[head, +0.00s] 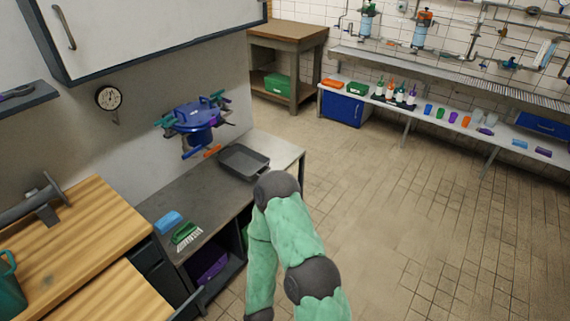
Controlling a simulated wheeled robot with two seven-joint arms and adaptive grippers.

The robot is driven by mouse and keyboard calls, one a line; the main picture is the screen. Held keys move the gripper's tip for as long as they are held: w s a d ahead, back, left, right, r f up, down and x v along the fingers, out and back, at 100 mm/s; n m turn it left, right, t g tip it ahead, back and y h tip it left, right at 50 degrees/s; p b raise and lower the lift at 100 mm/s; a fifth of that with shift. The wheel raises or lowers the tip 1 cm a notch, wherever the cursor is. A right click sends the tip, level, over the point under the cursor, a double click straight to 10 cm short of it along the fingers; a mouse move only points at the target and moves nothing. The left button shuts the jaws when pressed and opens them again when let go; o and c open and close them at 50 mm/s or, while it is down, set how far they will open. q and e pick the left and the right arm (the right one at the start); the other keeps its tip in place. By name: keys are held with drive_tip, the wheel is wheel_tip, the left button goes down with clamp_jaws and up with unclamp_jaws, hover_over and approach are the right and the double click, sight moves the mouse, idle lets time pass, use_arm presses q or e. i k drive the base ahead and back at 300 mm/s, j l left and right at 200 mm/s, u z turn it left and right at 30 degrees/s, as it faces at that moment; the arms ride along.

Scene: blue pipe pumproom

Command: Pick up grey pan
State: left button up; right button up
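The grey pan (236,169) is a dark, shallow rectangular pan. It lies flat on the grey metal counter (190,205), near the counter's far right end. One of my arms, green with dark joints, rises from the bottom of the head view and bends just in front of the pan's near right side. Its gripper does not show. My other arm and gripper are out of view too.
A blue rack with hanging utensils (195,122) is on the wall beside the pan. A blue sponge (168,221) and a green brush (186,232) lie on the nearer counter. A white cabinet (150,35) overhangs above. Open tiled floor (400,220) lies to the right.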

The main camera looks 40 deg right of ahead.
sight(246, 163)
drive_tip(key=z, duration=1.05)
drive_tip(key=u, duration=0.3)
drive_tip(key=i+l+u, duration=0.15)
drive_tip(key=l+u, duration=0.3)
drive_tip(key=i+l+u, duration=0.15)
drive_tip(key=u, duration=0.25)
drive_tip(key=l+u, duration=0.6)
drive_tip(key=l, duration=0.85)
drive_tip(key=l+u, duration=0.15)
drive_tip(key=l, duration=0.85)
drive_tip(key=k+l+u, duration=0.1)
drive_tip(key=l, duration=1.7)
drive_tip(key=i, duration=0.4)
